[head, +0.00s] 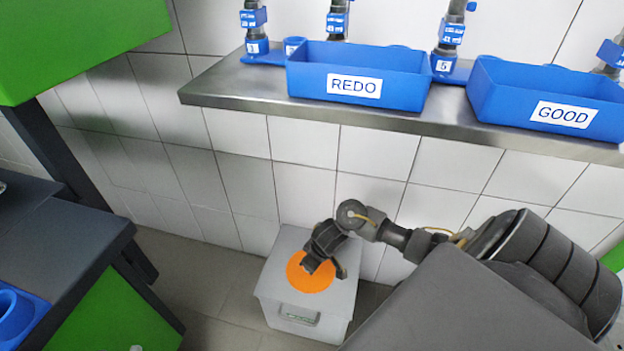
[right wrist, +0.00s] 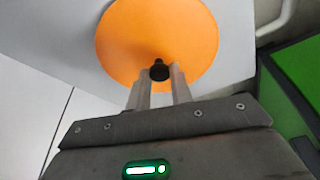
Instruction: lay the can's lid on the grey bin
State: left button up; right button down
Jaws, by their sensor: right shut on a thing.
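The can's lid is an orange disc (head: 309,275) over the top of the grey bin (head: 296,312), which stands on the floor against the tiled wall. In the right wrist view the orange lid (right wrist: 158,40) has a small black knob (right wrist: 159,70) at its near side. My right gripper (head: 318,258) reaches down over the bin, and its fingers (right wrist: 160,85) are shut on the lid's knob. The lid appears to be at or just above the bin's top; I cannot tell whether it touches. My left gripper is not in view.
A steel shelf (head: 235,96) above the bin carries the blue REDO box (head: 318,84) and the blue GOOD box (head: 520,107). A dark bench with a green panel (head: 115,310) stands at the left. Open floor lies between that bench and the bin.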

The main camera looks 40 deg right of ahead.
jog(key=shift+f, duration=0.15)
jog(key=c, duration=1.2)
grip_release()
jog(key=shift+c, duration=0.2)
